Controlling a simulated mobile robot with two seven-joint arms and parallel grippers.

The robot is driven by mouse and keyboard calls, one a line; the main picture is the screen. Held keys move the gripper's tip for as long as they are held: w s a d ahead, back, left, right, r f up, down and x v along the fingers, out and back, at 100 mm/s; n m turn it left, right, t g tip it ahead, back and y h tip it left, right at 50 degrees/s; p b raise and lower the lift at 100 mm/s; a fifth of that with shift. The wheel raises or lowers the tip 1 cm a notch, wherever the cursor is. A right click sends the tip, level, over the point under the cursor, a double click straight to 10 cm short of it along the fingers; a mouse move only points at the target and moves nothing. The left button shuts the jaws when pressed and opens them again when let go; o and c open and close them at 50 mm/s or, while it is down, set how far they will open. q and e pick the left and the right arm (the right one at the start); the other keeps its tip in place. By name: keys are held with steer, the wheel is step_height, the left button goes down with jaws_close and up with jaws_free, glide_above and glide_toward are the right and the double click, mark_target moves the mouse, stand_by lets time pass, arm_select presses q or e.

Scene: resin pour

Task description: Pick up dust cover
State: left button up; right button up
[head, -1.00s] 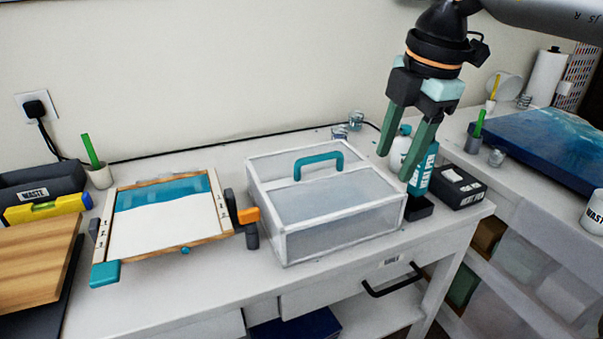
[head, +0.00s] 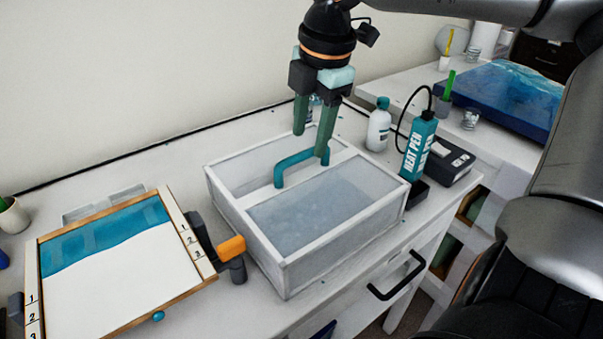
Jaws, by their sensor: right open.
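The dust cover (head: 340,225) is a clear box with white edges, standing on the white table. It has a teal arched handle (head: 290,161) on its top bar. My right gripper (head: 312,143) is open, pointing down at the handle, with nothing held. One green finger overlaps the right end of the handle in the picture, and the other shows behind it, higher up. I cannot tell whether they touch the handle. My left gripper is not in view.
Left of the cover is a wood-framed panel (head: 107,276) with teal and white areas, with an orange-and-grey clamp (head: 232,247) beside it. A blue slab (head: 505,92) lies farther right.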

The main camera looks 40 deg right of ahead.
mark_target(304, 152)
steer(key=shift+w+d+f, duration=0.1)
steer(key=shift+w+f, duration=0.2)
steer(key=shift+f, duration=0.7)
steer(key=shift+w+f, duration=0.3)
steer(key=shift+f, duration=0.7)
steer(key=shift+w+d+f, duration=0.1)
steer(key=shift+w+f, duration=0.2)
steer(key=shift+f, duration=0.7)
jaws_close()
steer(key=shift+r, duration=0.1)
